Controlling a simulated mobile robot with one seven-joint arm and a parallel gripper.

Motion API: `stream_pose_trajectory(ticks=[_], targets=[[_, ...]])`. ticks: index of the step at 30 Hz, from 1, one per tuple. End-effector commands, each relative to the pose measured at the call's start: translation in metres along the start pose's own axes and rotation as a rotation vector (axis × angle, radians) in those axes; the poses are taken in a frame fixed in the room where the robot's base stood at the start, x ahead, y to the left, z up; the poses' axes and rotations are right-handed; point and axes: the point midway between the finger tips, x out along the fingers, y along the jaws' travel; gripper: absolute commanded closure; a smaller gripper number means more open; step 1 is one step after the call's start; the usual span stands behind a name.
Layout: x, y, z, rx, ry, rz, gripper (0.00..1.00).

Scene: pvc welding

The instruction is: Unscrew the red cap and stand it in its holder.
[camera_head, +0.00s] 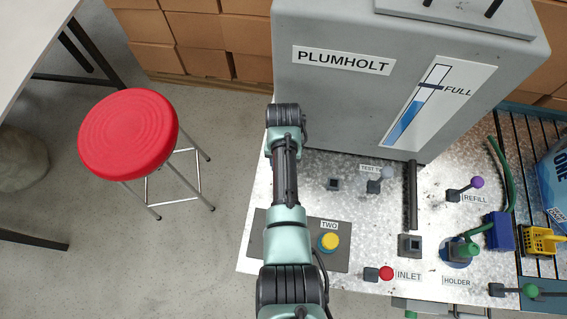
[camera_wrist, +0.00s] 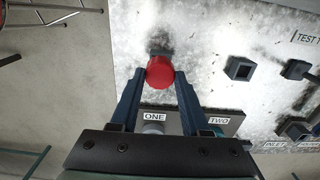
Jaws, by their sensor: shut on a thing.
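The red cap (camera_wrist: 160,72) is between the fingertips of my gripper (camera_wrist: 160,78) in the wrist view. My gripper is shut on it. A dark fitting (camera_wrist: 159,50) shows just beyond the cap; I cannot tell whether the cap is still threaded to anything. In the head view my arm hides the cap and the gripper. A label reading HOLDER (camera_head: 457,282) is at the lower right of the metal bench in the head view. A round blue base with a green piece (camera_head: 460,252) is just above it, and a dark square socket (camera_head: 410,245) is to its left.
The grey PLUMHOLT tank (camera_head: 335,100) stands at the back of the bench. A yellow knob (camera_head: 329,242) sits at TWO. The red-knobbed INLET lever (camera_head: 386,272) and purple-knobbed REFILL lever (camera_head: 477,183) stand up. A red stool (camera_head: 128,135) is on the floor to the left.

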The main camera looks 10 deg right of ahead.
Motion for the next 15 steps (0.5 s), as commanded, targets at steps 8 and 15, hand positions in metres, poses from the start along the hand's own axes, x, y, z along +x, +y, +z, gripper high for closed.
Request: stream_pose_trajectory(ticks=[8, 15], targets=[[0.008, 0.000, 0.000, 0.000, -0.001, 0.000, 1.00], [0.014, 0.000, 0.000, 0.000, -0.001, 0.000, 1.00]])
